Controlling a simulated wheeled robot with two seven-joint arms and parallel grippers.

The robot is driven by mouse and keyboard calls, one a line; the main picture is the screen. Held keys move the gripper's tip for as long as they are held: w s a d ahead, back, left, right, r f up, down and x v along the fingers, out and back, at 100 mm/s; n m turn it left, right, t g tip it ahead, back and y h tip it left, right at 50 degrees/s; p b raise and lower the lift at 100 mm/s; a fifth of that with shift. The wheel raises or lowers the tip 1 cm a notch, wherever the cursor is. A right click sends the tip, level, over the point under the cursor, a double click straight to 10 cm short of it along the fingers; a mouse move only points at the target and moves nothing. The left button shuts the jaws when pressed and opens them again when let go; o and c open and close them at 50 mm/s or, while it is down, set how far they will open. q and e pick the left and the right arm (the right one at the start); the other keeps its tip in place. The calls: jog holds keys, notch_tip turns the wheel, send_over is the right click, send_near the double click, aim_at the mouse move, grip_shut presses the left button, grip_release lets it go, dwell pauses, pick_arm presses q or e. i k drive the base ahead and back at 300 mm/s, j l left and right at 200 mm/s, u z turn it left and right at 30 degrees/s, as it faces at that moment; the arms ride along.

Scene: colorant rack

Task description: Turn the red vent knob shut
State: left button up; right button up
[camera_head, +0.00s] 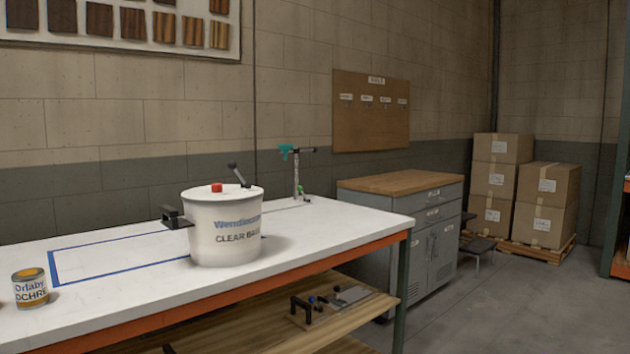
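The red vent knob (216,187) sits on top of the lid of a white pot (225,232), near the lid's left-middle part. The pot is marked "CLEAR BA..." and stands upright on the white bench top. A dark lever with a round end (238,174) rises from the lid behind and right of the knob, tilted to the left. A black bracket (176,217) juts from the pot's left side. The knob is too small to tell how far it is turned. Neither of my grippers shows in the head view.
Blue tape (110,239) outlines an area partly behind the pot. A small stand with a teal top (297,172) is at the back right. The bench (330,232) is clear right of the pot.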

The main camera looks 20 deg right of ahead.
aim_at(215, 187)
jog(key=z, duration=1)
jog(key=i+j, duration=0.15)
jog(key=i, duration=0.3)
jog(key=i+j, duration=0.15)
jog(key=i, duration=0.3)
jog(key=i+j, duration=0.15)
jog(key=i, duration=0.3)
